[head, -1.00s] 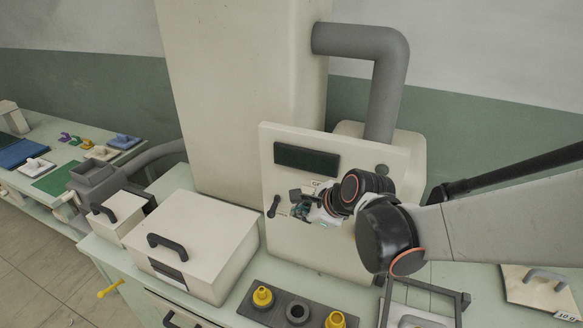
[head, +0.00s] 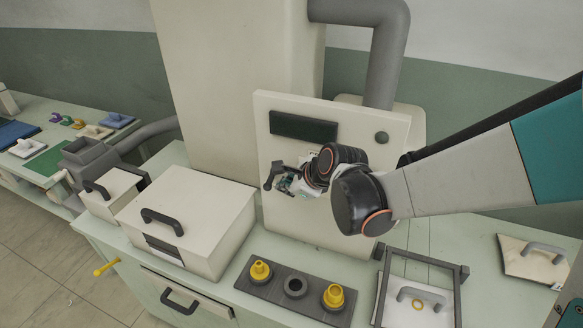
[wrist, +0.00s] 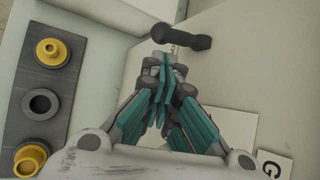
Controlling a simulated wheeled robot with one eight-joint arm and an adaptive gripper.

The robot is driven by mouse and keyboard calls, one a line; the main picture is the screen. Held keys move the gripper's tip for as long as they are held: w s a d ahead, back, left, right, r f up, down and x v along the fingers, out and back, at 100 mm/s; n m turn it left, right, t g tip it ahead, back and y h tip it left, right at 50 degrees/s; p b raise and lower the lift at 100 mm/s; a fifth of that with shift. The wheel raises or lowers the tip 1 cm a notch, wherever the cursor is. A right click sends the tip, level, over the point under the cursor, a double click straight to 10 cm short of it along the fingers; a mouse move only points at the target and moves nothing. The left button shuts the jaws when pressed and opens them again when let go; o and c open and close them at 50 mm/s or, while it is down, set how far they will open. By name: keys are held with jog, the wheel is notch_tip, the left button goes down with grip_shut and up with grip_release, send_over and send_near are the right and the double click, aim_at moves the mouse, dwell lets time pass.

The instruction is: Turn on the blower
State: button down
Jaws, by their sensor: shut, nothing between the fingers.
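The lever slants in the head view. It also shows at the top of the wrist view (wrist: 180,40). My gripper (head: 284,182) is just right of the lever, in front of the panel. In the wrist view its teal fingers (wrist: 163,66) are together and empty, tips close to the lever's left end. I cannot tell whether they touch it.
A cream box with a handle (head: 187,218) stands left of the panel. A dark tray (head: 274,295) with yellow knobbed pieces lies in front, and a grey frame (head: 463,285) is to the right. A grey pipe (head: 385,60) rises behind the panel.

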jog(key=b+x, duration=0.1)
jog(key=x, duration=0.2)
jog(key=shift+w+a+f, duration=0.2)
jog(key=shift+w+f, duration=0.05)
jog(key=shift+f, duration=0.05)
jog(key=shift+s+r+g, duration=0.1)
jog(key=shift+r+g, duration=0.15)
jog(key=shift+g, duration=0.25)
dwell(0.3)
jog(key=r, duration=0.1)
jog(key=r+g+p, duration=0.1)
jog(key=r+m+p, duration=0.1)
jog(key=shift+s+a+y, duration=0.2)
jog(key=shift+s+y, duration=0.1)
jog(key=shift+s, duration=0.05)
dwell(0.4)
jog(key=shift+w+r, duration=0.15)
jog(key=shift+r, duration=0.1)
dwell(0.5)
jog(key=shift+r, duration=0.15)
jog(key=v, duration=1.1)
jog(key=shift+d, duration=0.45)
